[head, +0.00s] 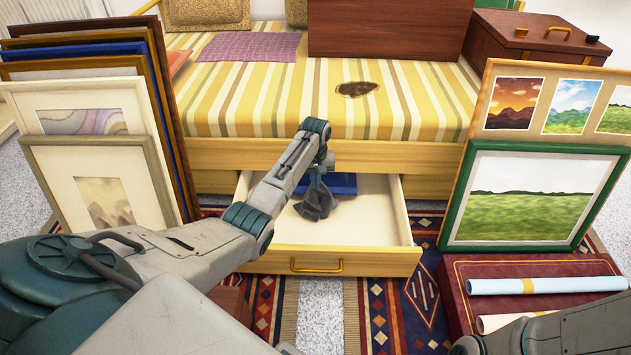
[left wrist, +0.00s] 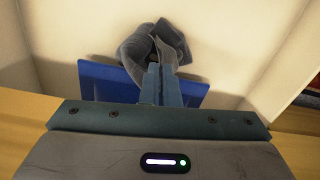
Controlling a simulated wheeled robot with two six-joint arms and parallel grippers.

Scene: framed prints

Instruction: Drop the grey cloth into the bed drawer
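The bed drawer (head: 370,222) is pulled out from under the striped bed, with pale inner walls and a yellow handle. My left gripper (head: 318,180) reaches down over the drawer. Its fingers, also in the left wrist view (left wrist: 161,76), are close together on the grey cloth (head: 316,203). The crumpled cloth hangs below the fingertips within the drawer's outline and also shows in the left wrist view (left wrist: 136,50). I cannot tell whether it touches the drawer's bottom. My right gripper is not in view; only part of my right arm shows at the lower right.
A flat blue thing (head: 343,183) lies in the drawer behind the cloth. Framed prints (head: 95,180) lean at the left, and a green-framed landscape (head: 530,198) stands at the right. A dark red box (head: 530,266) with rolled papers (head: 545,286) is at the front right.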

